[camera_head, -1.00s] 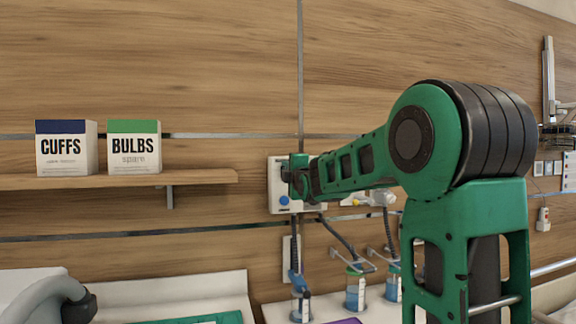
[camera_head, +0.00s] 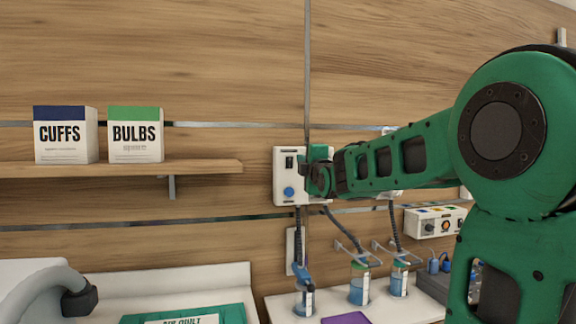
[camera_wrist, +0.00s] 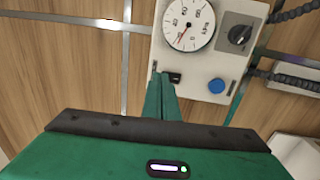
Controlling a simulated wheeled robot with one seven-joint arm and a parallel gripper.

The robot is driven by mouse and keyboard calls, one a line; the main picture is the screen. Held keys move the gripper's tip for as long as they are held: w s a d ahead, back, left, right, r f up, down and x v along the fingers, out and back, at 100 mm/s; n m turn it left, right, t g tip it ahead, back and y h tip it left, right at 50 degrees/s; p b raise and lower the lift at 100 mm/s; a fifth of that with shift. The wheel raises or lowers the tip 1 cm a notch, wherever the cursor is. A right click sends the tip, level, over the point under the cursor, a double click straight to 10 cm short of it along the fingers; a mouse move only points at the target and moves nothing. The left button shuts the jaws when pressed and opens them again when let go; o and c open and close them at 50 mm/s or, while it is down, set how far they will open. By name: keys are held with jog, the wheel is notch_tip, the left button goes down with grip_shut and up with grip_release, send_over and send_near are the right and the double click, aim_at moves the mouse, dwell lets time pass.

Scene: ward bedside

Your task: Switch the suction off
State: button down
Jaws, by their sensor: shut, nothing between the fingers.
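A white wall suction unit (camera_head: 283,199) is left of my gripper in the head view. Its black rocker switch (camera_head: 289,162) shows above a blue knob (camera_head: 288,192). In the wrist view the unit carries a round gauge (camera_wrist: 188,24), a black dial (camera_wrist: 238,38), the blue knob (camera_wrist: 216,86) and the small black switch (camera_wrist: 174,78). My gripper (camera_wrist: 161,80) is shut and empty, its green fingers ending right beside the switch. I cannot tell whether they touch it or which way it is set. The gripper (camera_head: 317,168) hides the unit's right part in the head view.
Hoses run down to jars (camera_head: 359,284) on a white counter (camera_head: 395,311). A shelf (camera_head: 120,170) at left holds CUFFS (camera_head: 65,140) and BULBS (camera_head: 135,140) boxes. Another control box (camera_head: 436,221) is at right. A grey curved pipe (camera_head: 35,290) is lower left.

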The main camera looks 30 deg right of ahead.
jog(key=a+r+v, duration=0.1)
jog(key=v, duration=0.7)
jog(key=shift+a+f, duration=0.3)
jog(key=shift+a, duration=0.05)
jog(key=s+d+f+m+g+y, duration=0.1)
jog(key=s+f+m+g, duration=0.45)
jog(key=f, duration=0.65)
jog(key=s+d+f+m+g+y, duration=0.1)
jog(key=s+f+m+g, duration=0.4)
jog(key=f, duration=0.7)
jog(key=s+a+f+m+g+y, duration=0.1)
jog(key=s+a+f+m+g, duration=0.1)
jog(key=s, duration=0.6)
jog(key=s+a+f+m+g+y, duration=0.1)
jog(key=s+a+f+m+g, duration=0.1)
jog(key=s+f+m, duration=0.3)
jog(key=s+a+f+m+g+y, duration=0.1)
jog(key=s+a+f+m+g, duration=0.1)
jog(key=s+f, duration=0.5)
jog(key=s+m+g, duration=0.1)
jog(key=s+g, duration=0.1)
jog(key=s, duration=0.2)
jog(key=shift+a+f+y, duration=0.15)
jog(key=shift+a+y, duration=0.2)
jog(key=shift+y, duration=0.05)
